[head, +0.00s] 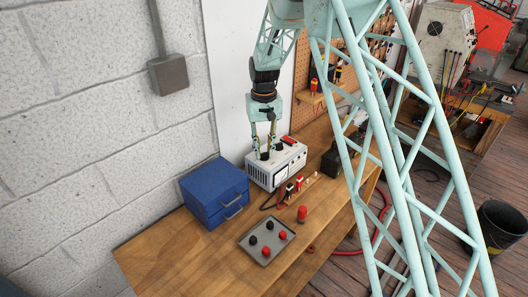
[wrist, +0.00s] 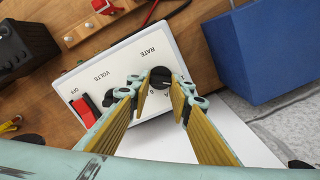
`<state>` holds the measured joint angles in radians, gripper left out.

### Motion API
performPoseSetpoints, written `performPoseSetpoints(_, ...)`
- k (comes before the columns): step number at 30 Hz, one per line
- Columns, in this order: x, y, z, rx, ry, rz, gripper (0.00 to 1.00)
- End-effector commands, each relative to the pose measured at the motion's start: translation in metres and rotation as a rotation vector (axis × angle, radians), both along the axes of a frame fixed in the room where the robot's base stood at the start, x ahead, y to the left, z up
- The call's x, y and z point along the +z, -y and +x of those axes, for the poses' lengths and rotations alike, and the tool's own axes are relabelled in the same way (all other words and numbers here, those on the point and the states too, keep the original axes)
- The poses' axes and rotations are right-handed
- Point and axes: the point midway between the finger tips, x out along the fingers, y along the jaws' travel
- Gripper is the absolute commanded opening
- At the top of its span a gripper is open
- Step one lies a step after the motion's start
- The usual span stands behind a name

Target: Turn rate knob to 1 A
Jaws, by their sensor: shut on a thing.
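The white charger box (head: 264,173) stands on the wooden bench against the wall; its panel (wrist: 120,68) shows upside down in the wrist view, with RATE and VOLTS labels. The black rate knob (wrist: 160,75) is beside the RATE label, and its scale is too small to read. My gripper (wrist: 161,84) is over the panel with its two fingers shut on the rate knob, one on each side. In the head view my gripper (head: 264,156) points down onto the box top. A second dark knob (wrist: 135,81) is partly hidden by one finger. A red switch (wrist: 83,110) is marked OFF.
A blue metal box (head: 213,195) stands close to the left of the charger. A grey tray (head: 252,252) with red and black pieces and a red cylinder (head: 302,213) are in front. A dark block (head: 330,161) is at right. The front left bench is clear.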

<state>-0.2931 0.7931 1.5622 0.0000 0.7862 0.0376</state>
Motion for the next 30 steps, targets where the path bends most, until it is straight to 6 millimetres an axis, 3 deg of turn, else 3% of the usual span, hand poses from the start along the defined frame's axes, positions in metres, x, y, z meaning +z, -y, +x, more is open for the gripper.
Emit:
performPoseSetpoints(21,0.0001,-0.0004,-0.0002,0.087,0.000,0.000,0.09)
performPoseSetpoints(22,0.0001,-0.0004,-0.0002,0.087,0.000,0.000,0.22)
performPoseSetpoints(24,0.0001,-0.0004,-0.0002,0.086,0.000,0.000,0.28)
performPoseSetpoints(26,0.0001,-0.0003,-0.0002,0.086,0.000,0.000,0.33)
performPoseSetpoints(30,0.0001,-0.0004,-0.0002,0.086,0.000,0.000,0.33)
